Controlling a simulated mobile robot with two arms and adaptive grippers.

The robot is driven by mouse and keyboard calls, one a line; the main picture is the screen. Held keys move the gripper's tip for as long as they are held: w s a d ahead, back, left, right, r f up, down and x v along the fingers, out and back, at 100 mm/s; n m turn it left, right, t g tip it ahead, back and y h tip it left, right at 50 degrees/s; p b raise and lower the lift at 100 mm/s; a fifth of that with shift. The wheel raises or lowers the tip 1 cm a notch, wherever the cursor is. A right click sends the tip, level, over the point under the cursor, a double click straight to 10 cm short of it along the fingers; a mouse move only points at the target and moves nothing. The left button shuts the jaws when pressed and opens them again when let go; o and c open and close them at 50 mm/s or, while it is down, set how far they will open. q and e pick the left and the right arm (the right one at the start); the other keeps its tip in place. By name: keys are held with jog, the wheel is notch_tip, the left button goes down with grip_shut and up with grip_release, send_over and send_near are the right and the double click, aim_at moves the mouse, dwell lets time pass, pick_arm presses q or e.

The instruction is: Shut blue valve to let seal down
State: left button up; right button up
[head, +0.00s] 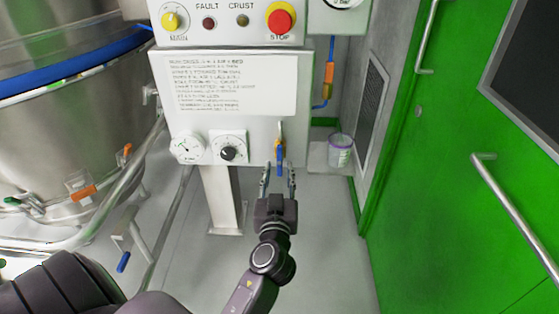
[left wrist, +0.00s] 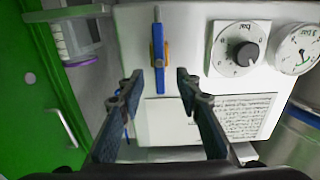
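The blue valve (head: 280,154) is on the lower right of the white panel, with a brass body and a blue handle. The handle stands upright, in line with its thin grey pipe. My left gripper (head: 278,173) is open and empty in front of the valve, one finger to each side of the handle. In the left wrist view, which is upside down, the blue handle (left wrist: 160,75) shows between the two open fingers (left wrist: 160,82), touching neither; it looks a little beyond the tips. My right gripper is not in view. No seal can be made out for certain.
The panel has a pressure gauge (head: 187,148), a black-knobbed dial (head: 229,150), a printed sheet (head: 216,86) and a red stop button (head: 281,19). A steel vessel (head: 60,130) stands left.

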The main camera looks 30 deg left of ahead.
aim_at(280, 160)
pick_arm(q)
jog(key=x, duration=0.6)
jog(key=shift+p, duration=0.3)
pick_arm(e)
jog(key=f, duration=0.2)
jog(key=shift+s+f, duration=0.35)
pick_arm(q)
jog(key=shift+c, duration=0.7)
jog(key=shift+d, duration=0.1)
grip_shut()
